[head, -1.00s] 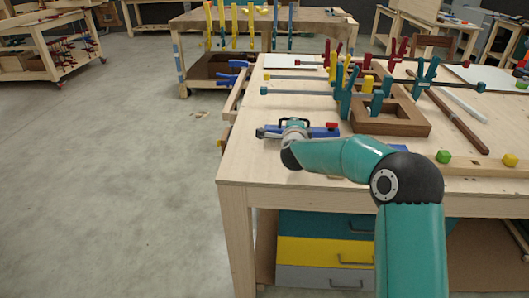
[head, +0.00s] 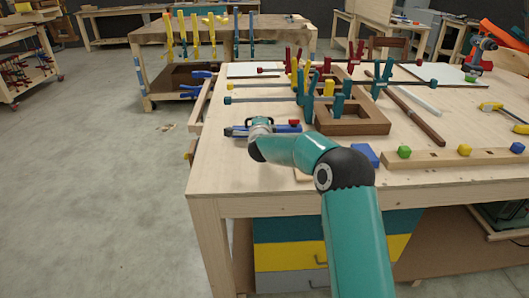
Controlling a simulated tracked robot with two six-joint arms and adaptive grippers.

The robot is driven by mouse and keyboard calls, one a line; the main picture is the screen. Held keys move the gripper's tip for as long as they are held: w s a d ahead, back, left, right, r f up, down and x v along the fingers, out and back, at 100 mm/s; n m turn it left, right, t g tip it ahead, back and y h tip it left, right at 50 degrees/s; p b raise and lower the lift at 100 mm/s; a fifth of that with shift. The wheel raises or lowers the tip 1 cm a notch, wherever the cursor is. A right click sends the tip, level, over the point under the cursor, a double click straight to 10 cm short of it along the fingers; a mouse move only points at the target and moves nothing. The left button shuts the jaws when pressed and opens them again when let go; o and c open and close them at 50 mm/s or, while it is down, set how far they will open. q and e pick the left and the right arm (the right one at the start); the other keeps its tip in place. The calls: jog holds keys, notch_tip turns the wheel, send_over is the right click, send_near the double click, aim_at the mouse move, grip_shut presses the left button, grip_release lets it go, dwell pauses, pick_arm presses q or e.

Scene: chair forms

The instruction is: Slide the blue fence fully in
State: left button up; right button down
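A long, low blue piece (head: 286,128) with a red knob (head: 293,122) lies near the left end of the workbench (head: 228,172); it looks like the blue fence. My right arm comes in from the bottom right, and its gripper (head: 260,123) is at the middle of this piece. The blue piece shows on both sides of the gripper. The wrist hides the fingertips, so I cannot tell whether they are shut on it or only touching. My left gripper is not in view.
A brown wooden frame (head: 352,125) with several clamps stands behind. A blue block (head: 366,155) and a wooden rail (head: 435,158) with coloured knobs lie to the right. Blue-handled clamps (head: 196,93) stick out at the bench's left side. The floor at left is clear.

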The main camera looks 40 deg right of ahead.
jog(key=shift+a, duration=0.3)
jog(key=b+v, duration=0.3)
jog(key=v, duration=1)
jog(key=shift+s, duration=0.4)
